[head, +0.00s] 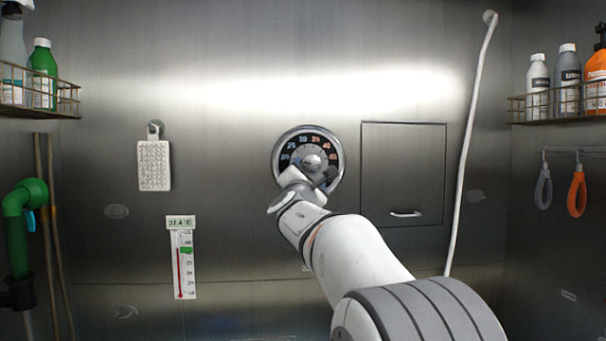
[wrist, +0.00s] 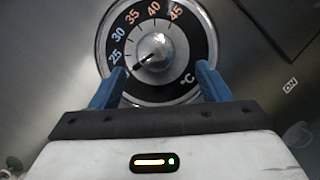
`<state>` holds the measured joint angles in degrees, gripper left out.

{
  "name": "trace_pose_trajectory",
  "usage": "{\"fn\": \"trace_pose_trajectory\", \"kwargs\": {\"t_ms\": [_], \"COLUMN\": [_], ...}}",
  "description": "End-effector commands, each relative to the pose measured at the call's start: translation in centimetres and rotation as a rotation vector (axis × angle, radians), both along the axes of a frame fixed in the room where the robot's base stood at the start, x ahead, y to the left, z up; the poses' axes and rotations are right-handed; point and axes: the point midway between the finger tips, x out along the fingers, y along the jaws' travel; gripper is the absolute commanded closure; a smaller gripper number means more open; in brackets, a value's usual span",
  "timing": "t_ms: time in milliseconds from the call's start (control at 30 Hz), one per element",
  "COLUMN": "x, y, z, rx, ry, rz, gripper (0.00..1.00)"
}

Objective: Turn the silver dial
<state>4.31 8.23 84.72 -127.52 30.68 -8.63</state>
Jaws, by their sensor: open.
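The silver dial (head: 311,160) is a round knob on a black ring with temperature numbers, set in the steel wall at the middle of the head view. In the wrist view the silver dial (wrist: 155,52) shows a black pointer toward the lower left, near 25. My gripper (wrist: 160,80) is open, with a blue finger on each side of the dial's lower part. I cannot tell whether either finger touches it. In the head view my wrist covers the lower part of the dial, and the fingertips are hard to make out.
A thermometer strip (head: 181,262) is on the wall at lower left, below a hanging white card (head: 154,165). A closed panel (head: 403,172) with a handle is right of the dial, beside a white hose (head: 468,140). Bottle racks (head: 560,108) and a green pipe (head: 20,225) line the sides.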

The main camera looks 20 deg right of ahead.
Motion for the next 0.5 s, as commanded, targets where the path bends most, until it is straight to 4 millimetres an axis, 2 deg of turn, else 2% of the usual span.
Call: {"fn": "trace_pose_trajectory", "kwargs": {"t_ms": [167,500], "x": [1.4,5.7], "y": [-0.2,-2.7], "z": [0.7,2.3], "rx": [-0.046,-0.045], "ry": [0.003,0.003], "rz": [0.004,0.002], "gripper": [0.30,0.30]}}
